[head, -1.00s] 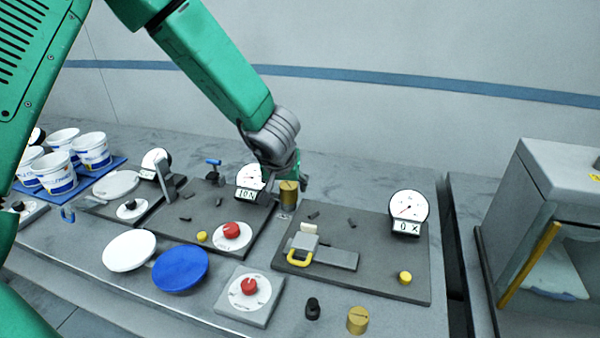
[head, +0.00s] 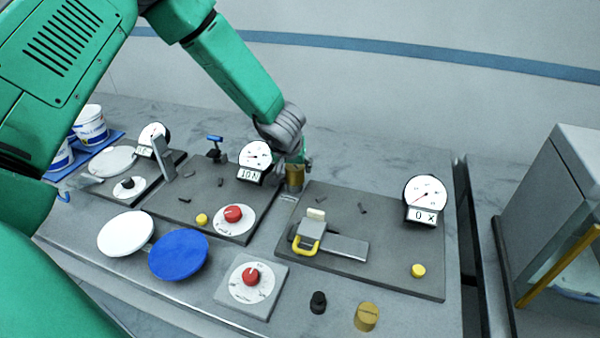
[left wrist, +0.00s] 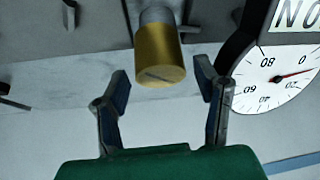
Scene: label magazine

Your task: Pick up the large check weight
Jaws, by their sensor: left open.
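A brass cylinder (head: 294,179), which looks like the large check weight, stands upright behind the plates, between two dial stations. In the left wrist view the brass cylinder (left wrist: 160,55) shows a slotted end face and a narrower grey part at its other end. My left gripper (head: 298,163) is open at this cylinder and partly covers its top in the head view. In the left wrist view the fingers (left wrist: 162,76) lie on either side of its end face, with gaps on both sides. A second brass cylinder (head: 367,317) stands at the front right. My right gripper is not in view.
A dial gauge (head: 256,155) stands close beside my left gripper, and another (head: 425,192) stands to the right. A black knob-like piece (head: 318,302) and a red-knob box (head: 251,279) are in front.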

